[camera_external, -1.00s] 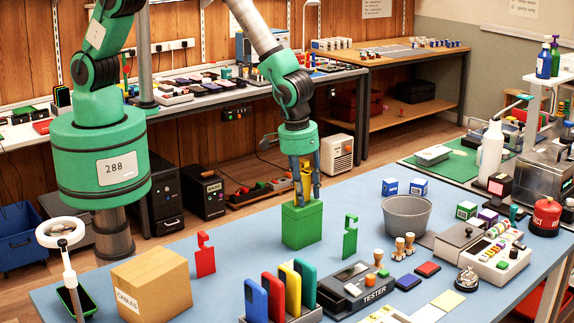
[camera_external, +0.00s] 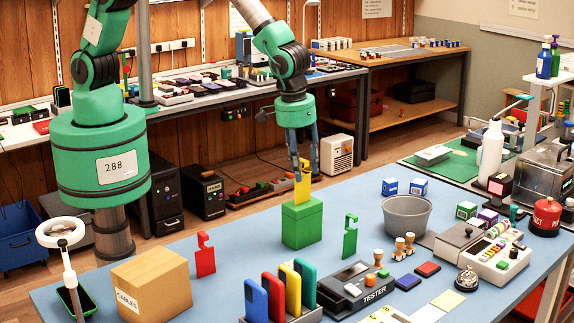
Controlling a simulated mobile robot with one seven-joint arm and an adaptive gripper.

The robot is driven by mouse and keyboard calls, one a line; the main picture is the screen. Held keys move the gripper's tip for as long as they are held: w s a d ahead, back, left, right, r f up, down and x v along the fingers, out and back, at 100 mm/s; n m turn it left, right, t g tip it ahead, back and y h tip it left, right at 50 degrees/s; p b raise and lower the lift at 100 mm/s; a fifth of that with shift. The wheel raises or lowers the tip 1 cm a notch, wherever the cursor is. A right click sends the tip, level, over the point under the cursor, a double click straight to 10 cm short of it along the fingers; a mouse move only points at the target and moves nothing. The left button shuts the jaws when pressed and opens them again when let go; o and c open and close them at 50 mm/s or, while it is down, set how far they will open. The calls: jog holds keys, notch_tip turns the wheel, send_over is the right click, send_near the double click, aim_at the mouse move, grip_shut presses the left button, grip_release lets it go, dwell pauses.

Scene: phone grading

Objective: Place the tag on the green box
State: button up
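The yellow tag (camera_external: 302,189) stands upright at the top of the green box (camera_external: 302,225), and its lower end meets the box top. I cannot tell whether it rests on the lid or sits in a slot. My gripper (camera_external: 304,172) is just above the box, pointing down. Its fingers are spread, with the tag's upper part between them. The fingers look apart from the tag, though one finger partly overlaps it in this view.
A red tag (camera_external: 204,257) stands left of the box and a green tag (camera_external: 350,238) right of it. A cardboard box (camera_external: 151,287), a phone rack (camera_external: 282,315), a tester (camera_external: 358,287) and a grey bin (camera_external: 407,216) surround them. The blue table (camera_external: 255,262) is clear around the green box.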

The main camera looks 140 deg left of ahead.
jog(key=shift+d+r, duration=0.15)
jog(key=shift+r, duration=1.1)
jog(key=shift+d+r, duration=0.15)
jog(key=shift+r, duration=1.1)
jog(key=shift+r, duration=0.1)
jog(key=s+d+r+m+t, duration=0.1)
jog(key=s+d+r+m, duration=0.25)
jog(key=d+r, duration=0.35)
jog(key=s+d+r+m+t, duration=0.15)
jog(key=s+d+r, duration=0.3)
jog(key=r, duration=0.45)
jog(key=s+d+r+m, duration=0.3)
jog(key=s+d+r, duration=0.2)
jog(key=r, duration=0.3)
jog(key=s+d+r+m+t, duration=0.1)
jog(key=s+d+r+m, duration=0.1)
jog(key=s, duration=0.6)
jog(key=s+d+r+m+h, duration=0.1)
jog(key=s+d+r+m, duration=0.1)
jog(key=s+d+m, duration=0.2)
jog(key=s+d+r+m+t, duration=0.1)
jog(key=s+d+m, duration=0.3)
jog(key=s, duration=0.8)
jog(key=d+r, duration=0.1)
jog(key=d, duration=0.1)
jog(key=shift+d+t, duration=0.35)
